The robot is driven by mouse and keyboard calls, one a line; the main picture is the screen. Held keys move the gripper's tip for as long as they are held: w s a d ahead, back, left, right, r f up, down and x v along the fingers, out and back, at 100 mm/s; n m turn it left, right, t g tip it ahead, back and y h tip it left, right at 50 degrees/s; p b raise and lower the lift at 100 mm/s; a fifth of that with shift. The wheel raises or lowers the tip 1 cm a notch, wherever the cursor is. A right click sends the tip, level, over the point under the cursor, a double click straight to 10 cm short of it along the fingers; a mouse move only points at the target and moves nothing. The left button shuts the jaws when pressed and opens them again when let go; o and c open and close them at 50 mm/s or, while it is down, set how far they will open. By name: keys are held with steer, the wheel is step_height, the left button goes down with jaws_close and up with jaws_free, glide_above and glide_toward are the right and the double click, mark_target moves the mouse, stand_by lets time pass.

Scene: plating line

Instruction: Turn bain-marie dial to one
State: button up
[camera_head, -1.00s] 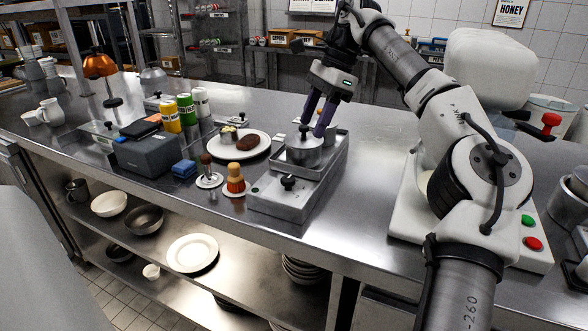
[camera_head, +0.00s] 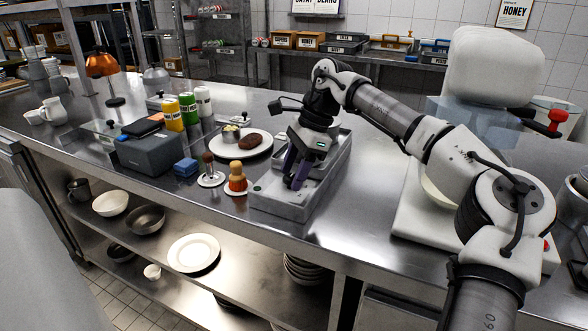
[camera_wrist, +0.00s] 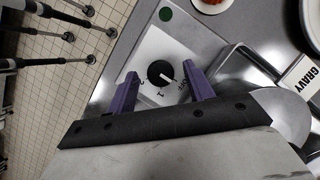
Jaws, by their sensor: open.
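The bain-marie (camera_head: 285,207) is a steel unit with a shallow well, on the counter near its front edge. Its black round dial (camera_wrist: 160,73) sits on a white plate marked 2, 1 and off in the wrist view. The dial's white pointer is turned toward the off mark. My gripper (camera_wrist: 161,72) is open, one purple finger on each side of the dial, with visible gaps. In the head view my gripper (camera_head: 291,178) is low over the front end of the bain-marie, and its fingers largely hide the dial. I cannot tell its exact height above the dial.
A plate with a brown patty (camera_head: 249,141) lies behind left. A green spot (camera_wrist: 166,14) is beside the dial plate. A GRAVY label (camera_wrist: 299,76) and round metal lid (camera_wrist: 279,116) are close by.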

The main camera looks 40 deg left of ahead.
steer(key=shift+c, duration=0.2)
steer(key=c, duration=0.9)
steer(key=shift+m, duration=0.4)
steer(key=m+t, duration=0.1)
steer(key=m, duration=0.1)
steer(key=m+t+y+b, duration=0.1)
steer(key=m, duration=0.2)
steer(key=shift+s+d+y, duration=0.1)
steer(key=shift+d+y, duration=0.1)
steer(key=shift+y, duration=0.1)
steer(key=m+t+b, duration=0.1)
steer(key=m, duration=0.2)
steer(key=m+t+b, duration=0.1)
steer(key=m, duration=0.2)
steer(key=shift+s+b, duration=0.2)
steer(key=shift+b, duration=0.1)
steer(key=o, duration=0.9)
